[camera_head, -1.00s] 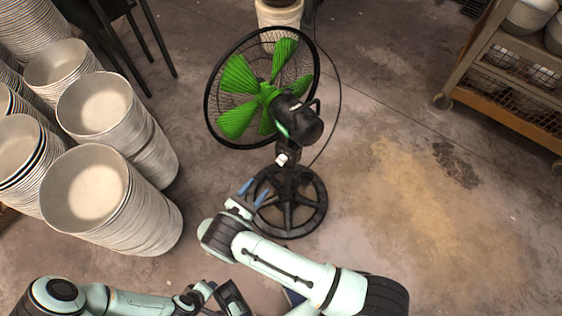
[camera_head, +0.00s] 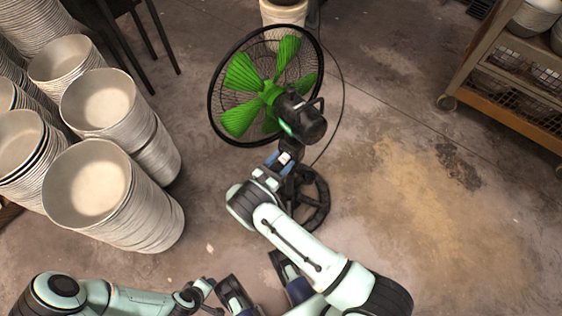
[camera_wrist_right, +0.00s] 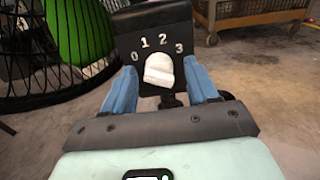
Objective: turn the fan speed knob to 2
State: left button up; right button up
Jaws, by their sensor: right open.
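The green-bladed fan (camera_head: 266,90) stands on the floor at the centre of the head view, its black base partly behind my right arm. In the right wrist view its black panel (camera_wrist_right: 122,60) carries the numbers 0, 1, 2, 3 in an arc above the white knob (camera_wrist_right: 158,72). I cannot tell exactly which number the knob points to. My right gripper (camera_head: 277,164) is open at the panel, its blue fingers on either side of the knob; contact is not clear. My left gripper (camera_head: 236,295) is low in the head view, its jaws unclear.
Tall stacks of white bowls (camera_head: 95,185) stand at the left. A wheeled metal rack (camera_head: 510,85) stands at the upper right, and a white pot (camera_head: 284,12) behind the fan. A cable lies right of the fan. The floor at the right is clear.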

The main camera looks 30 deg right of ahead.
jog(key=c, duration=1)
jog(key=shift+c, duration=0.2)
pick_arm(q)
jog(key=shift+w+a+f, duration=0.1)
jog(key=shift+w+f, duration=0.05)
jog(key=shift+w, duration=0.05)
pick_arm(e)
jog(key=shift+w+a+m, duration=0.1)
jog(key=shift+m, duration=7.7)
